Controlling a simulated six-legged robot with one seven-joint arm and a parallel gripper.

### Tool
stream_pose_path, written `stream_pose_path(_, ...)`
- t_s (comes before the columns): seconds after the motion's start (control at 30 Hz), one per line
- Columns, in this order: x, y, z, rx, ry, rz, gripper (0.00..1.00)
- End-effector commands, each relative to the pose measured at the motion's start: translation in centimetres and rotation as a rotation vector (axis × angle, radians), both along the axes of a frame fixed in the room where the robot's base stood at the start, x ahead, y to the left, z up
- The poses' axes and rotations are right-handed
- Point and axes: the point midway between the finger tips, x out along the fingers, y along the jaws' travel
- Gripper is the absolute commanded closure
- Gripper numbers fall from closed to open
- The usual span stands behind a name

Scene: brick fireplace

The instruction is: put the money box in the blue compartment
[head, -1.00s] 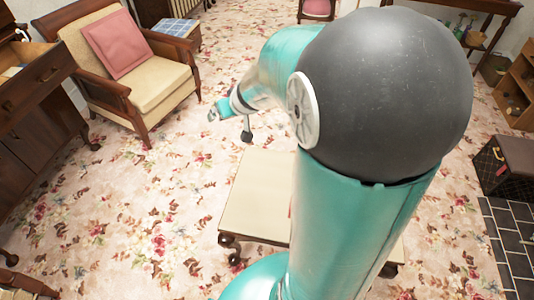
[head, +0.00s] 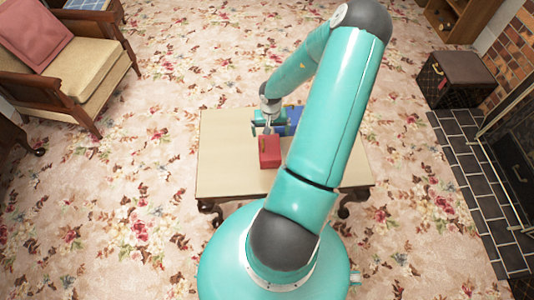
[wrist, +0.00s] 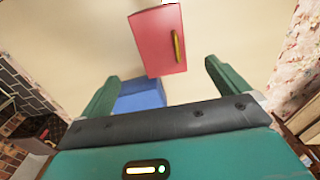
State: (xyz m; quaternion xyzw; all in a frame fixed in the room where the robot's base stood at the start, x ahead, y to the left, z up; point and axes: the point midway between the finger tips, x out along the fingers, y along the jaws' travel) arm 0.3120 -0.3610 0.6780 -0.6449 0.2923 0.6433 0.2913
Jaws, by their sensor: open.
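The money box appears to be the red box (head: 270,152) on the cream table. In the wrist view this red box (wrist: 155,42) shows a gold, slot-like strip on one face. A blue thing (head: 293,115), likely the blue compartment, sits on the table just beyond it, partly hidden by my arm. In the wrist view the blue part (wrist: 141,97) shows between my fingers, beside the red box, and its inside is not clear. My gripper (wrist: 160,72) is open, its green fingers apart. In the head view my gripper (head: 268,131) is over the table by the red box.
The low cream table (head: 222,150) is bare on its left side. An armchair (head: 70,65) stands at the upper left. A dark case (head: 455,80) and a tiled hearth (head: 470,165) are on the right. Flowered carpet surrounds the table.

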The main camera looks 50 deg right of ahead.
Motion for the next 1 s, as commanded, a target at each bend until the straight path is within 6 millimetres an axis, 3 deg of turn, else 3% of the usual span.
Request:
stream_pose_path(0.4, 0.0, 0.1, -6.9, 0.005, 0.003, 0.003, 0.00)
stream_pose_path(0.67, 0.1, 0.1, -9.2, 0.004, 0.003, 0.002, 0.00)
stream_pose_path(1.0, 0.6, 0.1, -13.5, 0.002, 0.002, 0.001, 0.00)
